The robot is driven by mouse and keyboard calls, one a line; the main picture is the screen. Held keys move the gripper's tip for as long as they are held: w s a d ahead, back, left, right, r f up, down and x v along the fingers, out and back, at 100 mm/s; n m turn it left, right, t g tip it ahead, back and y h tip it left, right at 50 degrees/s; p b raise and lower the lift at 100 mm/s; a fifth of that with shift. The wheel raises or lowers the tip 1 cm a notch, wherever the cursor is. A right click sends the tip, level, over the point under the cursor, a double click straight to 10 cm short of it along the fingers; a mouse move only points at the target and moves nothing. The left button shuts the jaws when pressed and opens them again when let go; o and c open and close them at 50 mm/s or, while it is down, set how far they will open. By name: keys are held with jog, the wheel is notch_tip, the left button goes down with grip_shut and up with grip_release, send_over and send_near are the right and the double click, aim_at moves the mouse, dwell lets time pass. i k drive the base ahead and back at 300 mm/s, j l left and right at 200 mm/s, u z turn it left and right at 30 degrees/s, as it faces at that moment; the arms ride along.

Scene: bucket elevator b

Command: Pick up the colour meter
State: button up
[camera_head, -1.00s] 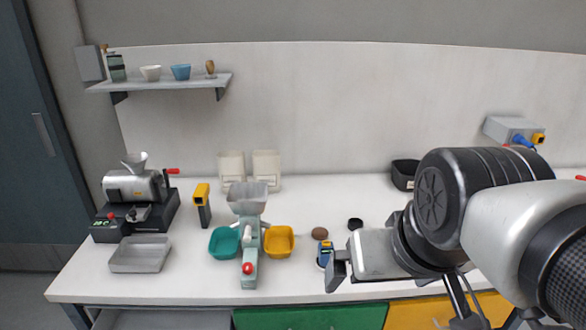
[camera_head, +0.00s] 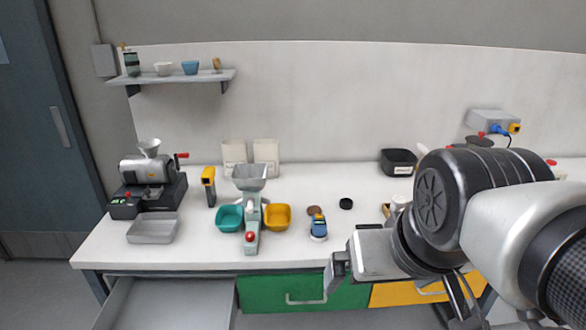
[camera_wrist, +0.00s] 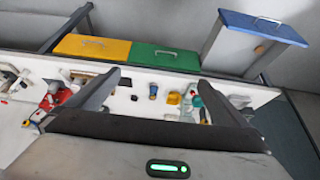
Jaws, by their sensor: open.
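My gripper (camera_head: 338,272) is open and empty, in front of the bench edge and just right of the device in the head view. Its two spread fingers (camera_wrist: 158,80) show in the wrist view.
A teal bowl (camera_head: 229,218), a yellow bowl (camera_head: 277,217) and a hopper machine (camera_head: 249,180) stand left of the device. A yellow-and-grey handheld tool (camera_head: 208,186) is farther left. A black puck (camera_head: 346,203) lies behind. An open drawer (camera_head: 165,303) juts out at left.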

aim_at(319, 230)
jog(key=i, duration=0.95)
